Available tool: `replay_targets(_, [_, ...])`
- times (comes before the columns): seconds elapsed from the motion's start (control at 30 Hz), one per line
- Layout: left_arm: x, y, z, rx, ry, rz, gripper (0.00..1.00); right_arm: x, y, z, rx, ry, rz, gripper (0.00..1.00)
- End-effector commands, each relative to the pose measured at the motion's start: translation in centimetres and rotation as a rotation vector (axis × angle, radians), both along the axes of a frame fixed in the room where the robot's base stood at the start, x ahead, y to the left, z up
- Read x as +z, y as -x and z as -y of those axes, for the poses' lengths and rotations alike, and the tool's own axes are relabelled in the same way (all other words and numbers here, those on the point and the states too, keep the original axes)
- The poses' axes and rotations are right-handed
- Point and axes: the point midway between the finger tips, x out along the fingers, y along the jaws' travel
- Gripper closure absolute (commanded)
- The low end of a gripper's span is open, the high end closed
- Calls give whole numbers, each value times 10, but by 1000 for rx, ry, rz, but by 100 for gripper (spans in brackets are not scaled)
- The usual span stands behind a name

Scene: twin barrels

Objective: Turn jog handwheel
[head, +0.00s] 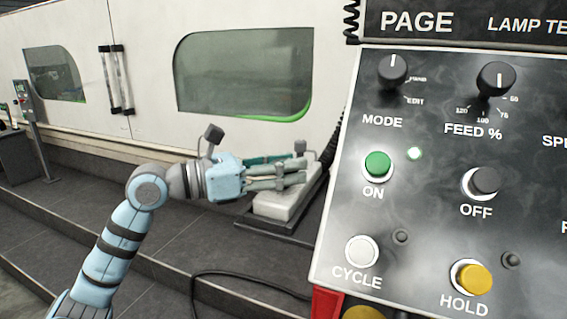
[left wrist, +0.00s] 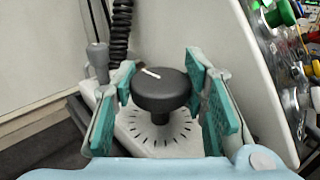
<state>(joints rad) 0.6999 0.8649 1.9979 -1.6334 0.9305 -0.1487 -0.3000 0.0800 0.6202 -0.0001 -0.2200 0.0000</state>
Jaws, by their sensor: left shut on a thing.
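The jog handwheel (left wrist: 160,92) is a round black knob with a white mark on top. It stands on a light grey plate ringed with dark tick marks, in the middle of the left wrist view. My left gripper (left wrist: 158,82) is shut on it, with the teal finger pads on its left and right sides. In the head view my left gripper (head: 298,170) reaches in from the left over the light grey pendant box (head: 275,207), and hides the handwheel there. My right gripper is not in view.
A slanted control panel (head: 420,190) with knobs and buttons fills the right side of the head view. A grey peg (left wrist: 97,62) stands behind the left finger, near a coiled black cable (left wrist: 120,35). A white machine (head: 150,60) with windows stands behind; dark steps (head: 130,195) lie below.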

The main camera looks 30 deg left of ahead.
Motion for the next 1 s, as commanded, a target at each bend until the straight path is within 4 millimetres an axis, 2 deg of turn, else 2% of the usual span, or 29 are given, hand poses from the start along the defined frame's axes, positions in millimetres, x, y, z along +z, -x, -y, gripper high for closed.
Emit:
replay_targets(0.17, [0, 0, 0, 0, 2, 1, 88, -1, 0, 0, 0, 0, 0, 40])
replay_targets(0.2, [0, 0, 0, -1, 2, 1, 54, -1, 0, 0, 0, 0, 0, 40])
replay_targets(0.3, [0, 0, 0, -1, 2, 1, 40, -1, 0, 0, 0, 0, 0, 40])
replay_targets(0.57, [1, 0, 0, -2, 1, 1, 40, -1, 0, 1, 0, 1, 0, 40])
replay_targets(0.67, [7, -1, 0, -2, 3, 4, 40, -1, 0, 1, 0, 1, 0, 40])
replay_targets(1.0, [85, 0, 0, -3, 3, 7, 40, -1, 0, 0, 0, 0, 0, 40])
